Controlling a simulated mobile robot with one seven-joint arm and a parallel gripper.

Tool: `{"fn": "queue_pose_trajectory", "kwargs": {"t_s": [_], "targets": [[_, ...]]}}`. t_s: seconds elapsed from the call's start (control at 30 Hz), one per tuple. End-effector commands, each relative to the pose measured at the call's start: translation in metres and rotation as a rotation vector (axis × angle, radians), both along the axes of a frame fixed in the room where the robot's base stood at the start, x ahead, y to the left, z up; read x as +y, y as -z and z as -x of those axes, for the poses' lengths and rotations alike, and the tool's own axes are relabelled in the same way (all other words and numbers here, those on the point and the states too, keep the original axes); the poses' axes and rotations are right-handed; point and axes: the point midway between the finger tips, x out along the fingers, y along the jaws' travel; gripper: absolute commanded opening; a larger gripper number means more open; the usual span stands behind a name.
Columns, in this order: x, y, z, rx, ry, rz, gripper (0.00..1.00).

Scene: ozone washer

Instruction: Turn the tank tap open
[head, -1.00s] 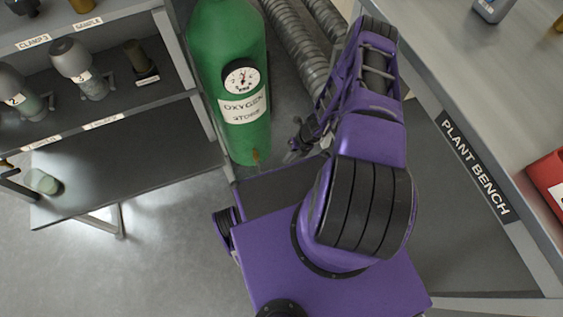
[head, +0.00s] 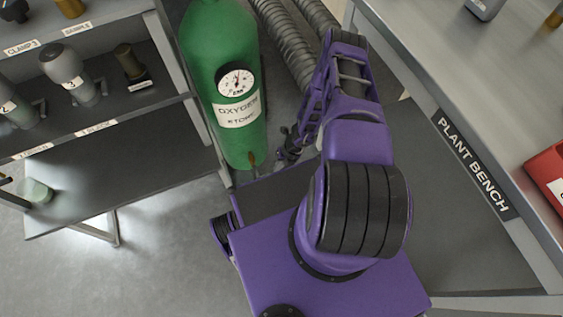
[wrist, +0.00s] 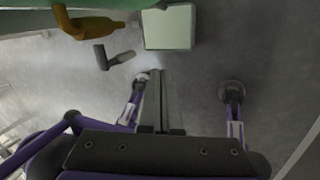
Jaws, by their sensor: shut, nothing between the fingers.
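The green oxygen tank (head: 225,60) stands upright beyond my base, with a round gauge and a white label. Its small brass tap (head: 252,160) sits low on the front. In the wrist view the brass tap (wrist: 88,26) is at upper left, below the tank's green edge. A dark grey angled piece (wrist: 112,57) lies just below it; I cannot tell whether they are joined. My gripper (head: 289,147) is right of the tap in the head view, apart from it. In the wrist view my gripper (wrist: 160,85) is shut and empty, below and right of the tap.
A shelf rack (head: 120,174) with bottles and clamps stands at left. The plant bench (head: 415,65) is at right. Ribbed hoses (head: 285,45) run behind my arm. A pale green-white block (wrist: 168,27) is right of the tap in the wrist view.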

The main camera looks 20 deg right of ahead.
Motion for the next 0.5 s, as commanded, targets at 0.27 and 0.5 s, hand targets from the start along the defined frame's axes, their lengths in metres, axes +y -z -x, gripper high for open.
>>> {"fn": "queue_pose_trajectory", "kwargs": {"t_s": [0.27,0.5], "targets": [[0.032,0.029,-0.006,0.0,0.002,-0.002,0.0],[0.048,0.029,-0.01,-0.001,0.0,0.001,0.0]]}}
